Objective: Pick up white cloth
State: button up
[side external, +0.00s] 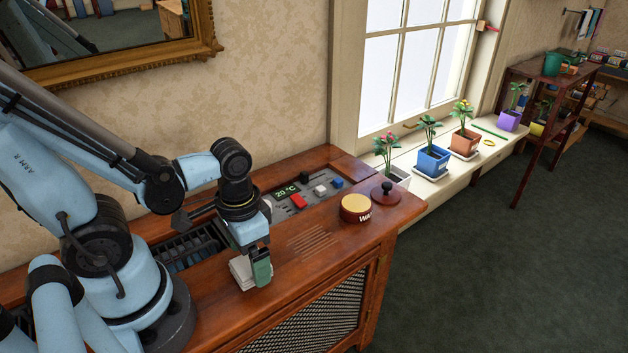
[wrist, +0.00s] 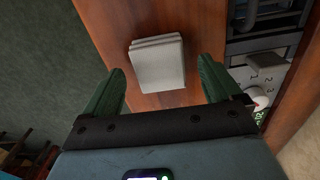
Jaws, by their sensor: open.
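The white cloth (wrist: 158,66) is a folded, squarish stack lying on the brown wooden top of a cabinet (wrist: 118,25). In the side external view the cloth (side external: 241,271) shows near the front edge of the cabinet top, partly hidden behind a finger. My gripper (wrist: 162,88) is open, with its two green fingers apart on either side of the near part of the cloth in the wrist view. In the side external view my gripper (side external: 258,268) points down at the cloth. I cannot tell whether the fingers touch it.
A control panel (side external: 308,194) with a red button and a dark slotted grille (side external: 195,245) are set into the cabinet top behind the cloth. A yellow-topped round tin (side external: 356,208) and a dark-knobbed lever (side external: 386,192) stand to the right. Potted plants line the windowsill.

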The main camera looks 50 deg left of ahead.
jog(key=shift+f, duration=0.9)
jog(key=c, duration=1.1)
jog(key=shift+o, duration=0.2)
jog(key=shift+r, duration=0.15)
jog(key=shift+r, duration=1.25)
jog(key=s+d+r, duration=0.2)
jog(key=d, duration=0.1)
jog(key=s+d+r, duration=0.2)
jog(key=d+r, duration=0.1)
jog(key=s+d+r, duration=0.2)
jog(key=d+r, duration=0.1)
jog(key=shift+s+d, duration=0.2)
jog(key=shift+d, duration=0.2)
jog(key=shift+c, duration=0.7)
